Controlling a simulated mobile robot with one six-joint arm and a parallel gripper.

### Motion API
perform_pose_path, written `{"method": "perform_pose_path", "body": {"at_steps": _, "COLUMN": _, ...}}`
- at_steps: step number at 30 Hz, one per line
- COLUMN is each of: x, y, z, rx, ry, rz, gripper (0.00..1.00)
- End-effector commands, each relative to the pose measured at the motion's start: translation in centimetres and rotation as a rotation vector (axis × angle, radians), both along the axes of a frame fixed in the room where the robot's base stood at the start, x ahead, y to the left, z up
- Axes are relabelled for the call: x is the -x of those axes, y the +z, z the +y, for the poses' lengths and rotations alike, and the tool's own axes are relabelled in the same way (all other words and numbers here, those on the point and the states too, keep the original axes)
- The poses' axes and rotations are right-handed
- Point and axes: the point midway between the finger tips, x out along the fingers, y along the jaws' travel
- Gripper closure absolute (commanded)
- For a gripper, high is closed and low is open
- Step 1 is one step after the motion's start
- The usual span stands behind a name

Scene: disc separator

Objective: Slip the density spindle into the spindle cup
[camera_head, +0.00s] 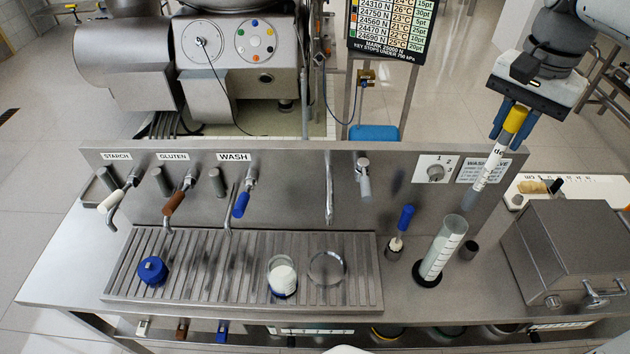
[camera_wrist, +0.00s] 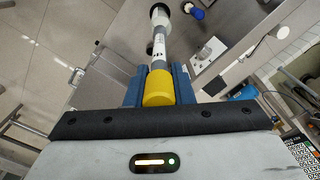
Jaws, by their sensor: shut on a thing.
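My gripper (camera_head: 512,124) is shut on the yellow-capped top of the density spindle (camera_head: 491,162), a slim white and grey tube with printed marks. It holds the spindle in the air, slightly tilted, with the lower tip above the bench at right. In the wrist view the yellow cap (camera_wrist: 158,88) sits between the blue fingers (camera_wrist: 158,82). A tall clear graduated cylinder (camera_head: 440,250) on a black base stands just left of that cup.
A blue-handled tool (camera_head: 401,226) stands in another dark cup. A metal box (camera_head: 570,245) is at the right. The upright tap panel (camera_head: 300,180) runs behind.

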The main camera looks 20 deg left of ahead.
Motion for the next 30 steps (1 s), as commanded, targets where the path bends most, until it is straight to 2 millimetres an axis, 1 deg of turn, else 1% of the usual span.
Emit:
{"method": "perform_pose_path", "body": {"at_steps": 6, "x": 0.0, "y": 0.7, "z": 0.0, "rx": 0.0, "ry": 0.0, "rz": 0.0, "gripper": 1.0}}
{"method": "perform_pose_path", "body": {"at_steps": 17, "x": 0.0, "y": 0.9, "z": 0.0, "rx": 0.0, "ry": 0.0, "rz": -0.001, "gripper": 1.0}}
{"method": "perform_pose_path", "body": {"at_steps": 30, "x": 0.1, "y": 5.0, "z": 0.0, "rx": 0.0, "ry": 0.0, "rz": -0.002, "gripper": 1.0}}
